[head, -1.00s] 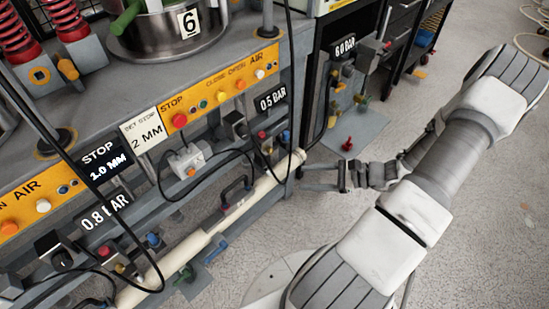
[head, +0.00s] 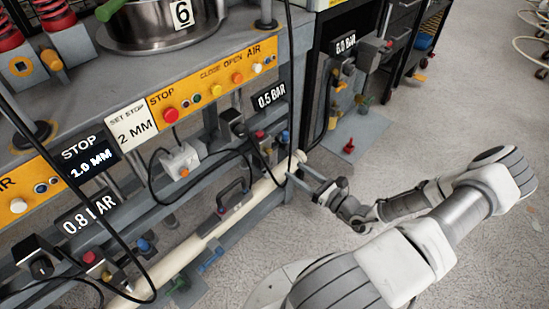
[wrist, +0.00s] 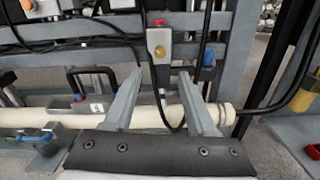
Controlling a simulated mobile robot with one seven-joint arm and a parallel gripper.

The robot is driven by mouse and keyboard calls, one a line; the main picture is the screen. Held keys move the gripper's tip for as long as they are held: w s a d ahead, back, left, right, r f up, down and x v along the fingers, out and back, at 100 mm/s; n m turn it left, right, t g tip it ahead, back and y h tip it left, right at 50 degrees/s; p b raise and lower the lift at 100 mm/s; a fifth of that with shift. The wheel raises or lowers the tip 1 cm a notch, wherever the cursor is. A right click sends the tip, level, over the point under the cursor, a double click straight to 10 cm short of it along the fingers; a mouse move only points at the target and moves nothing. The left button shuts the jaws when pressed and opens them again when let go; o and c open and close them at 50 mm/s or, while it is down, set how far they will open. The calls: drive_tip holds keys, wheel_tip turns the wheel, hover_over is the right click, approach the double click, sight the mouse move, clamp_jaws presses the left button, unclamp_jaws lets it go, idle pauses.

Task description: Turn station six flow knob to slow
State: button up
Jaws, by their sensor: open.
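Station six is marked by the "6" plate (head: 181,13) on its steel pot. Below its panel, a grey box with a black knob (head: 237,127) sits beside the 0.5 BAR display (head: 271,97) in the head view. I cannot read any slow mark on it. My gripper (head: 298,171) is open and empty, to the right of and below that knob, near the end of the cream pipe. In the wrist view, my gripper (wrist: 165,95) points at the frame, with a red knob (wrist: 158,22) and a yellow knob (wrist: 159,52) ahead between its fingers. The black knob is not seen there.
The cream pipe (head: 195,240) runs along the low frame. Black cables (head: 152,175) loop before the frame. A blue knob (wrist: 208,57) is near the right finger. A grey box with an orange button (head: 180,161) is left.

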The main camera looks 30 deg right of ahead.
sight(271, 153)
drive_tip(key=b+x, duration=0.2)
drive_tip(key=x, duration=0.8)
clamp_jaws()
